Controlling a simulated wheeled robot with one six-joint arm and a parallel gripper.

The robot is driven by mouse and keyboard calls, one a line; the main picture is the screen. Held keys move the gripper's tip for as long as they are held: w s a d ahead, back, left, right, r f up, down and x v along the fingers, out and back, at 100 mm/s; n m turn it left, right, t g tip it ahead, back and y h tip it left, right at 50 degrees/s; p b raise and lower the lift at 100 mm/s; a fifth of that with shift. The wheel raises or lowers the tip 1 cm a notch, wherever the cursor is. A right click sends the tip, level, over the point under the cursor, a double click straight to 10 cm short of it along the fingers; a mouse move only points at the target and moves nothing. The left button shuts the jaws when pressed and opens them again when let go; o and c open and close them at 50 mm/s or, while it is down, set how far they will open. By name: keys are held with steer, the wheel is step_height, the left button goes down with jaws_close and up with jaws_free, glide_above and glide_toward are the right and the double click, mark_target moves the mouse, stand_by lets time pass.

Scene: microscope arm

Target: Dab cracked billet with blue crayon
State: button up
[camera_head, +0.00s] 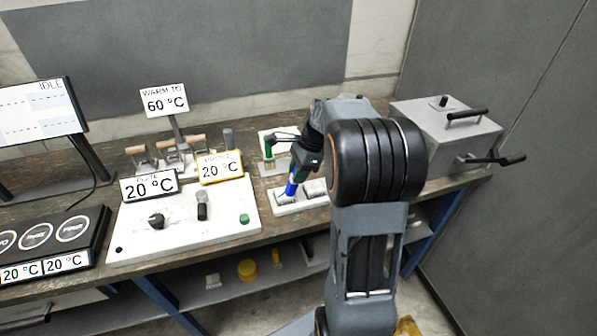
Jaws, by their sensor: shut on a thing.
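A blue crayon (292,187) points down and a little left from my gripper (299,172), which is shut on it. The crayon's lower end is over or at a grey billet (284,198) in a white tray (287,210); whether it touches cannot be told. A second grey billet (315,188) lies to the right in the same tray. Cracks are too small to see, so I cannot tell which billet is cracked. My arm hides the tray's right end.
A green stick (268,150) stands in a white holder behind the tray. A white control panel (130,235) with knobs and a green button lies left. Signs read 60 °C and 20 °C. A grey lidded box (447,135) with handles stands right.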

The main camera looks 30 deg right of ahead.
stand_by(0.6)
step_height(320, 180, up, 7)
steer(key=p, duration=0.6)
steer(key=shift+p, duration=0.4)
steer(key=shift+a+f, duration=0.1)
steer(key=shift+a, duration=0.05)
